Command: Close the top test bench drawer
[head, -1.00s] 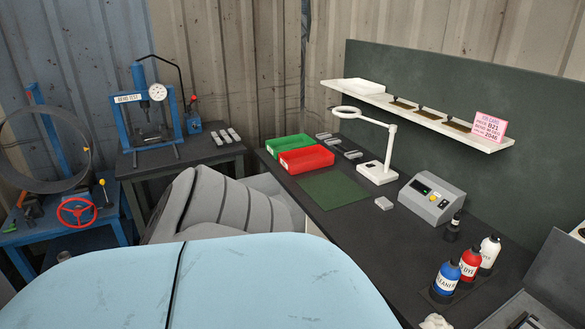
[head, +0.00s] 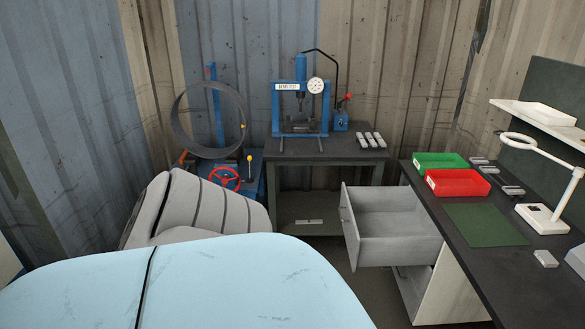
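The top drawer (head: 400,250) is a grey, empty box standing pulled well out from the dark-topped test bench (head: 470,262) on the right. Its front panel (head: 349,228) with a handle faces left, toward the small press table. Below it, a pale lower front (head: 412,292) shows partly; I cannot tell whether it is open. Neither of my grippers is in view.
A red bin (head: 458,183), a green bin (head: 440,162), a green mat (head: 485,224) and a magnifier lamp (head: 545,215) stand on the bench. A press (head: 301,100) stands on a dark table (head: 345,152) behind. Floor shows between that table and the drawer.

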